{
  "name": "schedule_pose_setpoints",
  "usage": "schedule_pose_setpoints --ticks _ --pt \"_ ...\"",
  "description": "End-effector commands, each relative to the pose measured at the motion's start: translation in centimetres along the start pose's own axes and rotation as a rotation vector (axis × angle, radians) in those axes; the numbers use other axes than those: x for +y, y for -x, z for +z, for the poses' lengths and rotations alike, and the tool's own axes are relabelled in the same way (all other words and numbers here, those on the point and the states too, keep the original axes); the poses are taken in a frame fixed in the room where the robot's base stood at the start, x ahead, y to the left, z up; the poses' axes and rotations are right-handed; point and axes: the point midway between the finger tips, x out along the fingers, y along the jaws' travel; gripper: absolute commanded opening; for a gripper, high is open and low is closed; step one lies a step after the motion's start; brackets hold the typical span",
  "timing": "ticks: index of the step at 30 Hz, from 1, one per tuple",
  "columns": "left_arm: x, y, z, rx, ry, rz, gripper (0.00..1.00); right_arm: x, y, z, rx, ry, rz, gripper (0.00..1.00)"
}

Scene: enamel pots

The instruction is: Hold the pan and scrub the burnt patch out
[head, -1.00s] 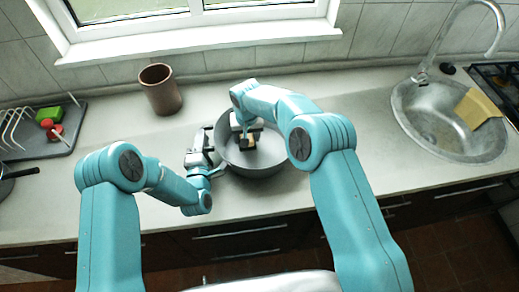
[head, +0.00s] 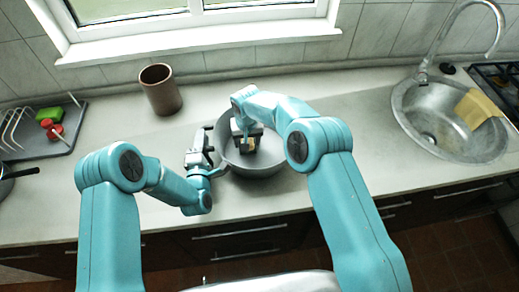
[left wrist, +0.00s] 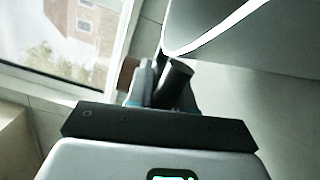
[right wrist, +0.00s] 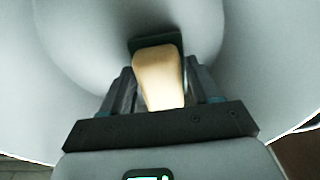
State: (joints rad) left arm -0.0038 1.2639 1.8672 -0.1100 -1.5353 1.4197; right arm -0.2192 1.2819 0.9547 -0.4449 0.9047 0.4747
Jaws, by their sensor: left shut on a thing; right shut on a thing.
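The grey pan (head: 272,153) stands on the counter at the middle of the head view. My left gripper (head: 207,149) is at the pan's left side. In the left wrist view it is shut on a dark round handle (left wrist: 175,84), beside the pan's pale rim (left wrist: 215,32). My right gripper (head: 246,139) reaches down inside the pan. In the right wrist view it is shut on the scrubber's tan grip (right wrist: 158,78), with a dark green pad (right wrist: 140,43) below, close to or on the pan's inside. I cannot make out the burnt patch.
A brown pot (head: 160,90) stands behind and left of the pan. A drying rack (head: 45,145) with a green sponge (head: 49,114) and a red item (head: 52,129) is at the left. A sink (head: 425,128) with a yellow cloth (head: 477,108) is at the right. Counter between is clear.

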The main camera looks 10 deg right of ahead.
Motion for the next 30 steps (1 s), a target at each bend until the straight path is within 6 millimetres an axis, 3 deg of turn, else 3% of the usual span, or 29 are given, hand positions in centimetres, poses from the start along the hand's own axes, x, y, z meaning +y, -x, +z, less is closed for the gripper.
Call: schedule_pose_setpoints --ticks 11,20,26,30 --pt "0.1 0.0 0.0 0.000 0.001 0.002 0.00 0.1 -0.7 0.1 0.000 0.000 0.000 0.37" --pt "0.1 0.0 0.0 0.000 0.001 0.002 0.00 1.7 -0.8 0.2 0.000 0.000 0.000 0.37" --pt "0.1 0.0 0.0 -0.001 0.001 0.002 0.00 0.6 -1.2 0.2 -0.002 0.003 0.000 0.37" --pt "0.1 0.0 0.0 -0.001 0.001 0.003 0.00 -0.1 -1.4 0.2 -0.003 0.000 0.000 0.28"
